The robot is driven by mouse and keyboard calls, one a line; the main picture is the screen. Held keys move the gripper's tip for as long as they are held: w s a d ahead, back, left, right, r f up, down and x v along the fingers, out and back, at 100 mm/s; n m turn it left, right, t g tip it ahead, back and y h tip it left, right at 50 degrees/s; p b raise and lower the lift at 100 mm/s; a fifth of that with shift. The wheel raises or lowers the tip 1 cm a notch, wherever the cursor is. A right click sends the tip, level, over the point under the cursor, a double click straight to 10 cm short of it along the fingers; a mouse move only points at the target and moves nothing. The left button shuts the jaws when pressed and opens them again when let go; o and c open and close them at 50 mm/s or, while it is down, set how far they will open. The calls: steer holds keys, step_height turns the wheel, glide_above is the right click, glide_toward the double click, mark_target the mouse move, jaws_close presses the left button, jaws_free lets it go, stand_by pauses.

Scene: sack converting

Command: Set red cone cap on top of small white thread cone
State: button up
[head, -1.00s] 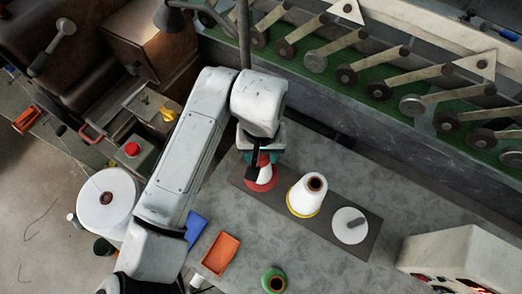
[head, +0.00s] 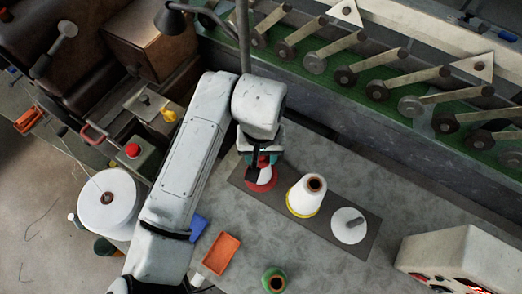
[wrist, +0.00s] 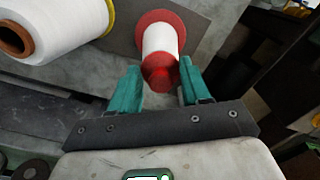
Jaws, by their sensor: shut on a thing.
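The small white thread cone (wrist: 161,38) stands on a red round base (head: 262,186) at the left end of the dark board. My gripper (wrist: 158,72) is above it, its teal fingers on either side of the red cone cap (wrist: 160,71). The gripper is shut on the cap. In the wrist view the cap lines up with the cone's top end and overlaps it; I cannot tell whether it rests on it. In the head view my gripper (head: 261,160) hides much of the cap and cone.
A larger white thread cone (head: 304,198) with a yellow base stands close by on the dark board (head: 329,232), beside a white disc with a peg (head: 349,226). An orange tray (head: 221,254), a blue tray (head: 198,227) and a green spool (head: 273,280) lie nearer.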

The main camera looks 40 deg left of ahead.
steer(key=shift+f, duration=0.45)
steer(key=o, duration=1.1)
step_height(320, 180, up, 11)
steer(key=shift+f+b, duration=0.1)
steer(key=shift+b, duration=0.65)
